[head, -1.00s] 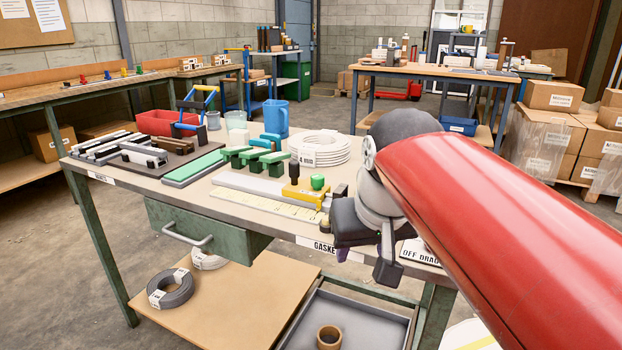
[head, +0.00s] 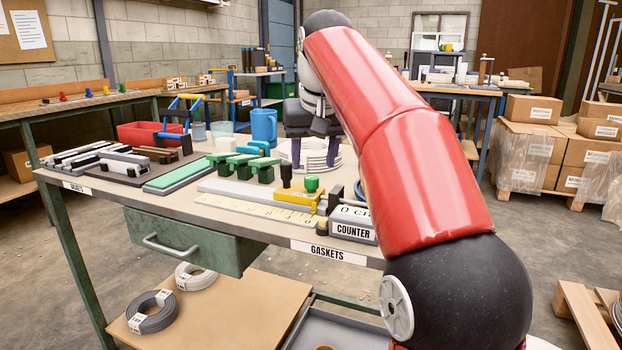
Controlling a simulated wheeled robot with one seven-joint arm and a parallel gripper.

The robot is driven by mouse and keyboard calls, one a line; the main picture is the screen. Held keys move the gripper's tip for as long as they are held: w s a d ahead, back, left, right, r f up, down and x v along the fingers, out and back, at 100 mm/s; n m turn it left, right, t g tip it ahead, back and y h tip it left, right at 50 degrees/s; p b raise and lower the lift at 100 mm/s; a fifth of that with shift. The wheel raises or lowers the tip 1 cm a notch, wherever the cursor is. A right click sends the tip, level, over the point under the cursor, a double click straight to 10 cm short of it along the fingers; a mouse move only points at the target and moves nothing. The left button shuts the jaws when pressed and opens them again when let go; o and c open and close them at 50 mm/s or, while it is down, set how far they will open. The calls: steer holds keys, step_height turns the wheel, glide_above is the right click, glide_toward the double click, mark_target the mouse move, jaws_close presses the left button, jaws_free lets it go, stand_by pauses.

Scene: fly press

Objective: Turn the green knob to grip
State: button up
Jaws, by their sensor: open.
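The green knob (head: 312,184) sits on a yellow slider block (head: 297,196) on a grey rail near the front of the workbench. A black knob (head: 286,176) stands just left of it. My gripper (head: 314,158) hangs fingers down behind the green knob, in front of the stack of white coils. Its purple-tipped fingers are apart with nothing visible between them. The gripper does not appear to touch the knob; its exact height and distance are hard to judge. My red arm hides the bench's right side.
A yellow ruler (head: 255,208) lies before the rail, with a counter box (head: 352,224) to its right. Green-topped blocks (head: 237,166) and a blue jug (head: 264,127) stand left of my gripper. White coils (head: 318,169) lie behind it. A green drawer (head: 185,240) hangs below.

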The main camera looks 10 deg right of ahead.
mark_target(312, 177)
steer(key=b+x, duration=0.1)
steer(key=x, duration=0.3)
steer(key=shift+f, duration=0.15)
steer(key=c, duration=1)
